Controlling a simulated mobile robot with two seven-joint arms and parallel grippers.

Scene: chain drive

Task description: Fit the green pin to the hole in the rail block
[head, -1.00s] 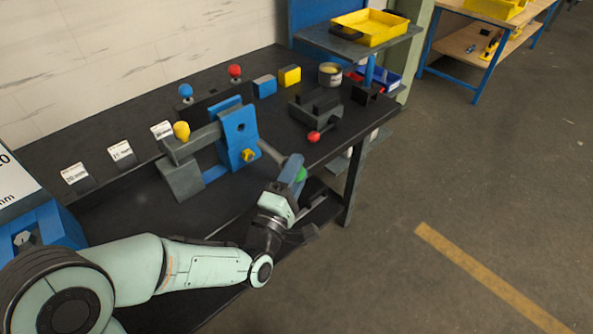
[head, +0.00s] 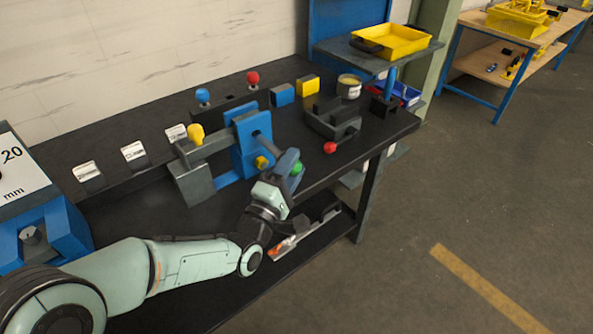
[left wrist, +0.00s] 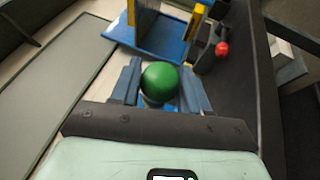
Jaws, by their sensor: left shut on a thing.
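The green pin shows as a round green knob (head: 297,168) between the fingers of my left gripper (head: 287,165). The green knob (left wrist: 160,80) also sits between both fingers in the left wrist view. The pin's grey shaft (head: 264,143) reaches up and left to the face of the upright blue block (head: 245,150), at its hole. I cannot tell whether the tip is inside the hole or just before it. The block stands beside a grey bar with a yellow knob (head: 195,134). My right gripper is not in view.
A dark fixture (head: 325,120) with a red knob (head: 330,147) stands right of the blue block. Blue and yellow blocks, a round tin (head: 349,86) and red and blue knobs are behind. A yellow tray (head: 392,40) is on a raised shelf. The front tabletop is largely clear.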

